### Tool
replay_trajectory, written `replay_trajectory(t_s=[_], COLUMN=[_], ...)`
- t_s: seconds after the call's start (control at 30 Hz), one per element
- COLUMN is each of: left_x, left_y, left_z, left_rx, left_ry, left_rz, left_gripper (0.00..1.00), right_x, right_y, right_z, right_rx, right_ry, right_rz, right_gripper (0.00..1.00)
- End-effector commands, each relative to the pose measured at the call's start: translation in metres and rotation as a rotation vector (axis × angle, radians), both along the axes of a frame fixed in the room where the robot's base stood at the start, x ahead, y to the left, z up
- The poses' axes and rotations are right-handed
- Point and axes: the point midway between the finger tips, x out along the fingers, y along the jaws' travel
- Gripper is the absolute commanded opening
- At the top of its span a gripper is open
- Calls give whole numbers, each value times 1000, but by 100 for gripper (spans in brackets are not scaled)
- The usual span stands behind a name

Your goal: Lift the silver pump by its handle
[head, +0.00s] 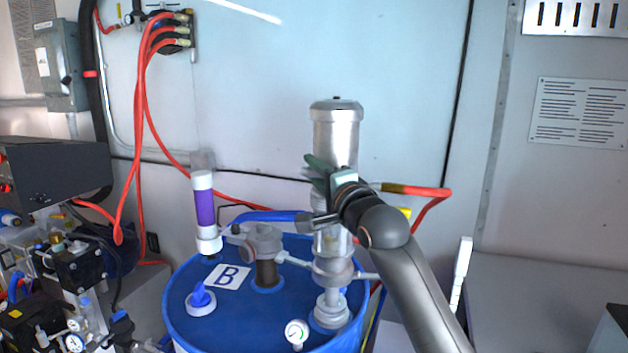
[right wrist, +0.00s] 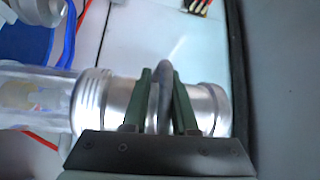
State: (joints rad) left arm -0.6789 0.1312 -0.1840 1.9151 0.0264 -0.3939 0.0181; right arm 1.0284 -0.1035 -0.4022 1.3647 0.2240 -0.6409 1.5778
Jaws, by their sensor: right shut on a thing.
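The silver pump (head: 337,135) stands upright over the blue drum (head: 185,325), its lower end at a fitting on the drum lid. In the right wrist view its metal body (right wrist: 120,95) and a clear section (right wrist: 40,97) lie sideways across the picture. My right gripper (head: 318,170) is at the pump's upper body. In the right wrist view its green fingers (right wrist: 162,100) are shut on the thin grey handle (right wrist: 165,75). My gripper hides part of the pump. My left gripper is in neither view.
The drum lid carries a purple-and-white cylinder (head: 205,208), a blue valve knob (head: 201,297) and a gauge (head: 296,333). A red hose (head: 425,191) runs behind the pump. Machinery (head: 75,265) fills the left side. A wall stands behind.

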Motion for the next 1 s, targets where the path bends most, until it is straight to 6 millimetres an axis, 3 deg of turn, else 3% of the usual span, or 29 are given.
replay_trajectory(t_s=[0.03,0.2,0.23,0.4,0.77,1.0], left_x=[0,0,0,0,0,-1], left_y=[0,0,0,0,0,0], left_z=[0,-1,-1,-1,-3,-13], left_rx=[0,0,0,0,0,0], left_ry=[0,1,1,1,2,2], left_rz=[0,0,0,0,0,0], left_gripper=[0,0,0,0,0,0], right_x=[-2,-2,-2,-2,-4,-28], right_y=[0,0,0,0,-2,-14], right_z=[8,8,8,6,0,-5], right_rx=[7,7,7,6,4,5], right_ry=[-19,-19,-19,-15,-7,-7], right_rz=[2,2,2,2,2,2], right_gripper=[0,0,27,46,46,46])
